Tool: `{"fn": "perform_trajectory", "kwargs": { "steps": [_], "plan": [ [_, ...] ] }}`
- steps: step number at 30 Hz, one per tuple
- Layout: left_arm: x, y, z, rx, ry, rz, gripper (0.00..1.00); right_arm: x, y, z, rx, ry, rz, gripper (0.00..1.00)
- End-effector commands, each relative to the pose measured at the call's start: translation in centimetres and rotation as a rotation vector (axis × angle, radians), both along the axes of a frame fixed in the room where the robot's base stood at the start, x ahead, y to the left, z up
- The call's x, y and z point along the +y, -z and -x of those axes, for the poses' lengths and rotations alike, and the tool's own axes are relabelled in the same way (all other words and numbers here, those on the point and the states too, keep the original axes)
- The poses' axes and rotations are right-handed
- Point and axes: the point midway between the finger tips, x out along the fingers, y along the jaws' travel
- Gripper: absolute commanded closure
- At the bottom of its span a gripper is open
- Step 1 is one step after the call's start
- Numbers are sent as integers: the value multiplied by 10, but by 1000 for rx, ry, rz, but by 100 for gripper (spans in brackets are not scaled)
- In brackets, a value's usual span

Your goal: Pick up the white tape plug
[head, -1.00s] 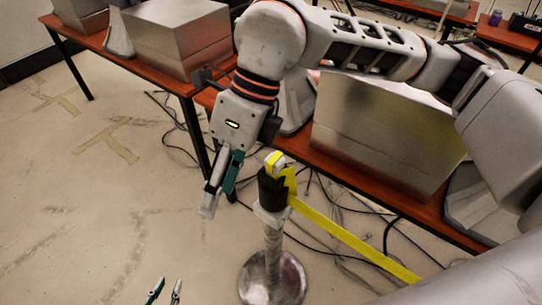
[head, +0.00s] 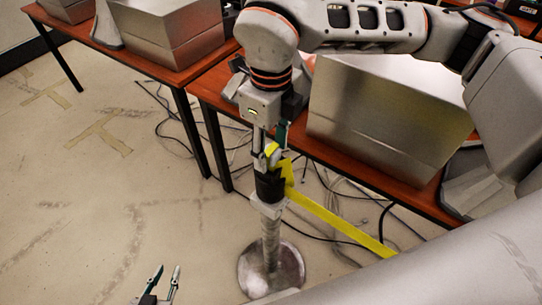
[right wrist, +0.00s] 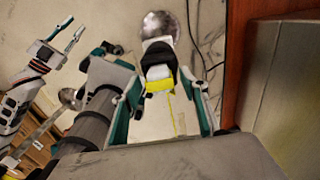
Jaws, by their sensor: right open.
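The white tape plug (head: 272,150) sits at the top of a stanchion with a black head (head: 269,184), and yellow tape (head: 335,222) runs from it. In the right wrist view the plug (right wrist: 159,73) is between the two teal-edged fingers of my right gripper (right wrist: 161,88), with gaps on both sides. In the head view my right gripper (head: 271,150) points down over the post top, its fingers partly hiding the plug. It is open. My left gripper (head: 167,270) is low in the head view, open and empty, away from the post; it also shows in the right wrist view (right wrist: 66,33).
The stanchion's round metal base (head: 271,270) stands on the floor. A red-brown table (head: 380,190) with a large metal box (head: 385,115) is close to the right. Black cables lie on the floor under the tables. The floor at the left is clear.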

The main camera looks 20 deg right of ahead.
Motion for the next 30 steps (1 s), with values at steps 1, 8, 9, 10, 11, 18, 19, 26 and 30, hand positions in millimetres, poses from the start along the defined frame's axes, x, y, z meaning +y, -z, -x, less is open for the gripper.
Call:
{"fn": "perform_trajectory", "kwargs": {
  "steps": [1, 8, 9, 10, 11, 18, 19, 26, 30],
  "plan": [
    [0, -1, 0, -1, 0, 0, 75, 0, 5, 0, 1, 0, 0, 56],
    [0, -1, -1, -2, 0, 1, 75, 0, 9, 0, 1, 0, -1, 56],
    [0, -2, -1, -3, 0, 1, 75, 0, 9, 0, 1, 0, -1, 56],
    [0, -2, -1, -3, 0, 1, 75, 0, 9, 0, 1, 0, -1, 56],
    [0, -2, -1, -3, 0, 1, 75, 0, 9, 0, 1, 0, -1, 64],
    [0, -2, -1, -4, 0, 1, 75, 0, 8, 0, 1, 0, -1, 98],
    [0, -2, -1, -4, 0, 1, 75, 0, 8, 0, 1, 0, -1, 98],
    [0, -2, -1, -4, 0, 1, 75, 0, 7, 0, 0, 0, -1, 98],
    [0, -2, -1, -4, 0, 1, 75, 0, -1, -1, -3, 0, -1, 98]
  ]
}}
